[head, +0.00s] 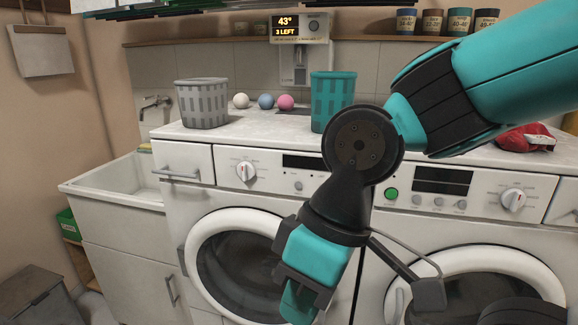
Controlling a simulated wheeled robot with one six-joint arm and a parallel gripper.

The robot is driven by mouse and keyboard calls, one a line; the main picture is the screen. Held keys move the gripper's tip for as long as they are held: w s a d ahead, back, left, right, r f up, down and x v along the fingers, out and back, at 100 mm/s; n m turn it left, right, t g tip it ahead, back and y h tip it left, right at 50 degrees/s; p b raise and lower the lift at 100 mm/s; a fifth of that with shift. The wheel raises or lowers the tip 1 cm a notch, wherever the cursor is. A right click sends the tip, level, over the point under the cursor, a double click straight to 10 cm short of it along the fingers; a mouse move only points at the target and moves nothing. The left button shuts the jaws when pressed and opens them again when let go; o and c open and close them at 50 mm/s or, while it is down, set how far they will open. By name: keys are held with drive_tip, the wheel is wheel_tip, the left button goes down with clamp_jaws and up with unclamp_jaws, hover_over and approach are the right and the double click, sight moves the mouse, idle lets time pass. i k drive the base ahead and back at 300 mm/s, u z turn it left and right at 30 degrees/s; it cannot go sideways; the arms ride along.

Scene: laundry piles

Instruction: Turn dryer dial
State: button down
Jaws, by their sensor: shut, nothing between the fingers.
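Two white front-loading machines stand side by side under one white top. The left machine (225,210) has a round white dial (245,171) with a red mark at the left of its panel. The right machine (420,235) has a similar white dial (513,199) with a red mark at the right of its panel. I cannot tell which machine is the dryer. My gripper (298,303) is shut and empty, pointing down in front of the left machine's door, below and right of its dial and apart from both dials. My arm hides the panel's middle.
On the top stand a grey basket (203,104), a teal basket (333,98), several small balls (265,101) and a red item (526,138). A white sink (115,185) is at left. A sign (300,28) reads "43°" and "3 LEFT". Jars (459,22) line the shelf.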

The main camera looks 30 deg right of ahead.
sight(246, 171)
drive_tip(key=z, duration=4.05)
drive_tip(key=k, duration=2.6)
drive_tip(key=u, duration=1.5)
